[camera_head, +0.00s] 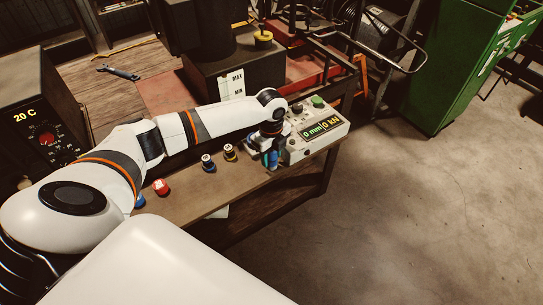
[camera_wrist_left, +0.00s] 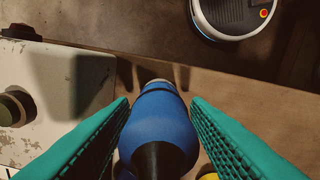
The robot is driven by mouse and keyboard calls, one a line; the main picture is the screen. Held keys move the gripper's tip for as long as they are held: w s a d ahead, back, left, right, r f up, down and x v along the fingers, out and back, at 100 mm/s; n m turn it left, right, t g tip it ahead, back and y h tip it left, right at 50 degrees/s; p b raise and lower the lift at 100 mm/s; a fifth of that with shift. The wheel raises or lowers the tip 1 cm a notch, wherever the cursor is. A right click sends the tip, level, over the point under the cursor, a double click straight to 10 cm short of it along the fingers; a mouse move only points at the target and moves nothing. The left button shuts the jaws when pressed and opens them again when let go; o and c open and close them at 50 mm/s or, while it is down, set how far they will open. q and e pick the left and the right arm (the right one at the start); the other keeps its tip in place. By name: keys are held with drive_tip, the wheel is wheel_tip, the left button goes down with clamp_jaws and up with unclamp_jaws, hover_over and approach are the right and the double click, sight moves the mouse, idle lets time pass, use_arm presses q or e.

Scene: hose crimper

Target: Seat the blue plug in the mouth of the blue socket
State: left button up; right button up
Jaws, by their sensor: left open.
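A blue, rounded plug-like piece with a black nose (camera_wrist_left: 160,125) lies between the two teal fingers of my left gripper (camera_wrist_left: 160,103) in the left wrist view. The fingers are open, and a narrow gap shows on each side of it near the tips. In the head view the left gripper (camera_head: 271,158) is low over the bench beside the grey control box, with a blue patch at its fingers. A dark blue piece with a pale top (camera_head: 208,162) stands on the bench to its left. I cannot tell which blue piece is the socket. My right gripper is out of view.
The control box (camera_head: 318,132) with a lit display is close to the gripper.

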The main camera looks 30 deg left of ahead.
use_arm(q)
drive_tip(key=c, duration=0.8)
